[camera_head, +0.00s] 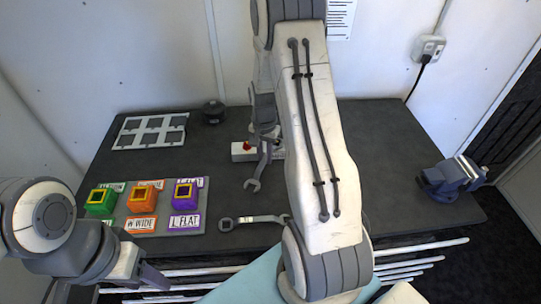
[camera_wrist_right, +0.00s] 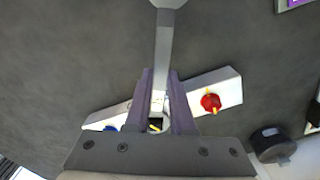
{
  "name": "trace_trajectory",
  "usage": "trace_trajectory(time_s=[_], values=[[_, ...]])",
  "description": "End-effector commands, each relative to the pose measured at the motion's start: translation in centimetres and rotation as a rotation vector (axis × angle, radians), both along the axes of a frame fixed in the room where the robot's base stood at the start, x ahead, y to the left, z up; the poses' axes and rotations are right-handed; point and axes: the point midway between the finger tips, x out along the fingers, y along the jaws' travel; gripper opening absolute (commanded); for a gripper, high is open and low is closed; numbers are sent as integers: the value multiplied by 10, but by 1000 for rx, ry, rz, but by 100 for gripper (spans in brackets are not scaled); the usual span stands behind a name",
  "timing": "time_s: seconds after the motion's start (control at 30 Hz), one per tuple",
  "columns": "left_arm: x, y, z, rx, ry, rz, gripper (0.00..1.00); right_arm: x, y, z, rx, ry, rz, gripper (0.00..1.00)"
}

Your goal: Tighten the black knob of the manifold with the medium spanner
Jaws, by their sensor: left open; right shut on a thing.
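My right gripper (camera_head: 265,128) is shut on a grey spanner (camera_head: 261,168). It also shows in the right wrist view (camera_wrist_right: 157,105), with the spanner's shank (camera_wrist_right: 163,50) running away between its fingers. I cannot tell this spanner's size for sure. The white manifold (camera_head: 241,155) lies beneath the gripper; in the right wrist view (camera_wrist_right: 228,88) it runs across behind the fingers. Its red knob (camera_wrist_right: 210,102) is right of the fingers and a blue knob (camera_wrist_right: 108,127) is left. A small dark and yellow part shows between the fingers; the black knob is mostly hidden. My left gripper (camera_head: 148,279) is open and empty at the front left.
Another spanner (camera_head: 255,219) lies near the table's front edge. Green (camera_head: 101,200), orange (camera_head: 142,198) and purple (camera_head: 186,194) blocks stand on a labelled board. A grey-slotted panel (camera_head: 150,131), black round object (camera_head: 213,111) and blue vise (camera_head: 450,177) surround the clear table top (camera_head: 405,150).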

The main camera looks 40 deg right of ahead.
Motion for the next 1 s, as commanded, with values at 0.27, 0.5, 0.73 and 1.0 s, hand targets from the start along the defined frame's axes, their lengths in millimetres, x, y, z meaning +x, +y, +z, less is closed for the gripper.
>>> trace_trajectory(time_s=[0.27,0.5,0.73,1.0], values=[[0,0,4,0,0,-1,52,19,5,2,-6,-13,-173,0],[0,0,7,0,0,-1,52,33,8,2,-6,-15,-323,0],[0,0,9,0,0,-2,52,44,9,2,-6,-16,-439,0],[0,0,9,0,0,-2,52,37,8,3,-7,-14,-377,0]])
